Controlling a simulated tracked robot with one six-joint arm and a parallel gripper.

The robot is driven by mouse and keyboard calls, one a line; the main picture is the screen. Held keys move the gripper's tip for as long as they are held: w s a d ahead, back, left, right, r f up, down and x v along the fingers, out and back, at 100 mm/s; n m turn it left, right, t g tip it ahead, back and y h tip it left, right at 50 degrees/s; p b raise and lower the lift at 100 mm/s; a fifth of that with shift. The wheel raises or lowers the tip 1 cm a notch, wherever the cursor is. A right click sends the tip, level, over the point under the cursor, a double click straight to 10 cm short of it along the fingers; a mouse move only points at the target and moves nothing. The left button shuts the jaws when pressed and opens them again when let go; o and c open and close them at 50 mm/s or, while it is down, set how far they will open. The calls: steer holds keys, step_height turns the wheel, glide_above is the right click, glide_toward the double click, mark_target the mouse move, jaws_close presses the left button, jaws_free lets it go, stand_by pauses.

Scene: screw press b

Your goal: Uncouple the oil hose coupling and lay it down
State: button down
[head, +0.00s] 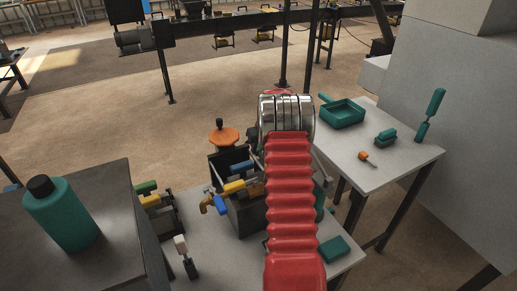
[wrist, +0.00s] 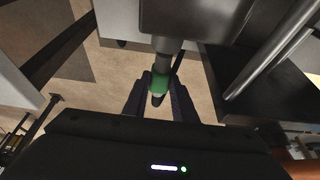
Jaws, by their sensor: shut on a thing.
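In the wrist view a green coupling (wrist: 160,83) sits at the end of a grey pipe (wrist: 163,52) that runs out of a dark box-like body. My gripper (wrist: 159,92) has its two dark fingers on either side of the green coupling and is shut on it. The coupling appears in line with the pipe and touching it; whether the two are locked together I cannot tell. A dark round end shows below the green part. In the head view my red-sleeved arm hides the gripper and the coupling.
In the head view a low table (head: 205,250) carries colored valve handles and an orange handwheel (head: 224,138). A right-hand table (head: 395,152) holds a teal tray (head: 341,114) and small tools. A teal bottle (head: 62,215) stands on a dark cabinet at left. Open floor lies behind.

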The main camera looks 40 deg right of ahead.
steer(key=shift+w, duration=0.15)
steer(key=shift+w+d, duration=0.3)
steer(key=shift+w, duration=0.65)
